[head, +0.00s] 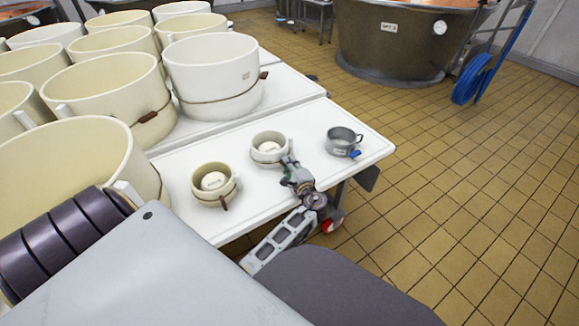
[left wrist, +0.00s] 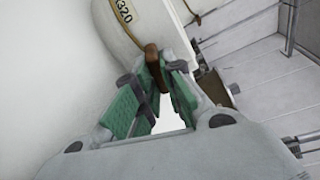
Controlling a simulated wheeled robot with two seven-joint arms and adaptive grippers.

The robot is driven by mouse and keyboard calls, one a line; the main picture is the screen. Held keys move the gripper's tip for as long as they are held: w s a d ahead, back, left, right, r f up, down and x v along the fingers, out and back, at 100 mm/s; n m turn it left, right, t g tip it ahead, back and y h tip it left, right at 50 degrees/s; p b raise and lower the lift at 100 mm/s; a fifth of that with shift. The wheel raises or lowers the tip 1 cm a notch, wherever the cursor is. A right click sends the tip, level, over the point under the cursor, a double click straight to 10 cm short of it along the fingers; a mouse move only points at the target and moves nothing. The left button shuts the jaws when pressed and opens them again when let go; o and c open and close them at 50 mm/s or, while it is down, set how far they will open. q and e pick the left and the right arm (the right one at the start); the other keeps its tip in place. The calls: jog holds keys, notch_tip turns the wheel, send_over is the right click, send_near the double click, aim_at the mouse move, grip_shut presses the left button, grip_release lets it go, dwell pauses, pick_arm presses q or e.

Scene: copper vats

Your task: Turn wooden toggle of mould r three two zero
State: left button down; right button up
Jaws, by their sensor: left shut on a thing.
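A small cream mould (head: 266,154) with a cord around it and a pale round piece inside stands on the white table. The left wrist view shows a white mould (left wrist: 150,22) labelled 320, with a cord leading to a brown wooden toggle (left wrist: 151,57). My left gripper (head: 290,166) is at the near right side of the small mould in the head view. In the left wrist view its green-padded fingers (left wrist: 161,72) are shut on the toggle. In the head view the gripper hides the toggle. My right gripper is not in view.
A second small mould (head: 213,187) with a toggle stands to the left. A metal cup (head: 342,141) with a blue tag stands to the right, near the table's edge (head: 385,153). Large cream moulds (head: 105,92) crowd the back left. Tiled floor (head: 450,180) is open to the right.

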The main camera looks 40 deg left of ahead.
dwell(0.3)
pick_arm(q)
jog(key=c, duration=1.8)
grip_release()
jog(key=shift+r, duration=0.1)
notch_tip(320, 180, up, 10)
